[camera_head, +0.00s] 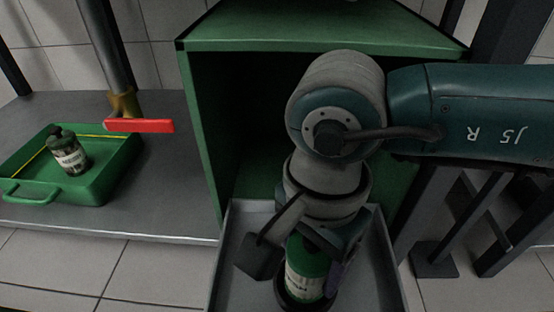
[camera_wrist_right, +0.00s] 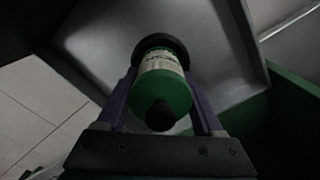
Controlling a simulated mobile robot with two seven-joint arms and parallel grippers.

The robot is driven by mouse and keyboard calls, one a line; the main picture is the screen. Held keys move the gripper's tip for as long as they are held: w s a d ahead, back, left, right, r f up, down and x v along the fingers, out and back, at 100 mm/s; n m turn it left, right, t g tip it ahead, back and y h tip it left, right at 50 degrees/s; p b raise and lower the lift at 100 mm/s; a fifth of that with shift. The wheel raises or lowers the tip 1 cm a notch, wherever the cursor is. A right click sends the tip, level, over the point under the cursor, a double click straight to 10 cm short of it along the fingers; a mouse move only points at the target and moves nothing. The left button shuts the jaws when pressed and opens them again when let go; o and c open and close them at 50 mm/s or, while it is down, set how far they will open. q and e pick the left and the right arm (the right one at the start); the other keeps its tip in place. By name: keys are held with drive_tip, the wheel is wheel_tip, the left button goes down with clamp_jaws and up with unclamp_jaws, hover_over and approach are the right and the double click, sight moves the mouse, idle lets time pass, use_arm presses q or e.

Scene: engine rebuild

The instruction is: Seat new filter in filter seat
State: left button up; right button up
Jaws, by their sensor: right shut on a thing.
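The new filter (camera_head: 304,276), a green-topped can with a white label, stands upright at the bottom of the head view. It also shows in the right wrist view (camera_wrist_right: 162,82), with a black knob on its near end. My right gripper (camera_head: 311,262) is shut on it from above, a purple finger on each side. A dark ring, apparently the filter seat (camera_wrist_right: 160,41), surrounds the filter's far end. It also shows in the head view (camera_head: 303,305). I cannot tell whether the filter is fully down in it. My left gripper is not in view.
A grey open tray (camera_head: 236,262) surrounds the seat, in front of a green open-fronted cabinet (camera_head: 320,32). At left, a green tray (camera_head: 103,184) holds another, dirty-looking filter (camera_head: 69,154) on a metal bench (camera_head: 170,205). A red lever (camera_head: 140,125) sticks out above the bench.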

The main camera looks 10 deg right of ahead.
drive_tip(key=shift+f, duration=0.55)
drive_tip(key=o, duration=1.2)
wheel_tip(320, 180, up, 11)
drive_tip(key=p, duration=0.9)
drive_tip(key=shift+r+p, duration=0.1)
drive_tip(key=shift+p, duration=0.3)
